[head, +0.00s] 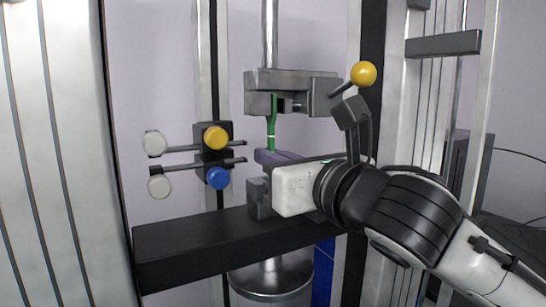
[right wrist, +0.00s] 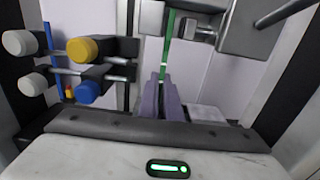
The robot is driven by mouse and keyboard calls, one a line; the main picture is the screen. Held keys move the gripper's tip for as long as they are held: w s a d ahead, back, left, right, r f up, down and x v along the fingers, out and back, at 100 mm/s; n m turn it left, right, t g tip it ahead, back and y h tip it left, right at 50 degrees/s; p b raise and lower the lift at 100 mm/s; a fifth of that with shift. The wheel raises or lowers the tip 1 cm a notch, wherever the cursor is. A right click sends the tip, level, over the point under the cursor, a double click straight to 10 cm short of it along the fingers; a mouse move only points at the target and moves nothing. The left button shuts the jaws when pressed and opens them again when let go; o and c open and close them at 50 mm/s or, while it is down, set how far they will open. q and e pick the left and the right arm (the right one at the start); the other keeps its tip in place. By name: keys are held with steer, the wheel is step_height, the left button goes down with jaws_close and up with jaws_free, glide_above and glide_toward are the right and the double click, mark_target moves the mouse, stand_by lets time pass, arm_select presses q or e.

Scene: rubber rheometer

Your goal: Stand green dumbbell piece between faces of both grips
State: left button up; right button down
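The green dumbbell piece (head: 271,128) stands roughly upright, a pale mark across its lower part. Its top lies at the gap in the upper grip (head: 262,80); I cannot tell whether the faces touch it. It also shows in the right wrist view (right wrist: 170,38). My right gripper (head: 264,154) comes in from the right, below the upper grip. Its purple fingers (right wrist: 161,85) are close together around the piece's lower part. The lower grip (head: 258,197) is below the fingers, largely hidden by my gripper body. My left gripper is not in view.
A bracket with yellow (head: 215,138) and blue (head: 218,178) knobs and two arms with white ends stands left of the grips. A yellow ball handle (head: 363,74) sticks out at the upper grip's right. A black crossbeam (head: 190,245) runs below. Metal columns flank both sides.

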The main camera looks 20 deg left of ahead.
steer(key=shift+d+f, duration=0.1)
steer(key=shift+f, duration=0.2)
stand_by(0.5)
steer(key=c, duration=1.9)
jaws_free()
steer(key=shift+w, duration=0.1)
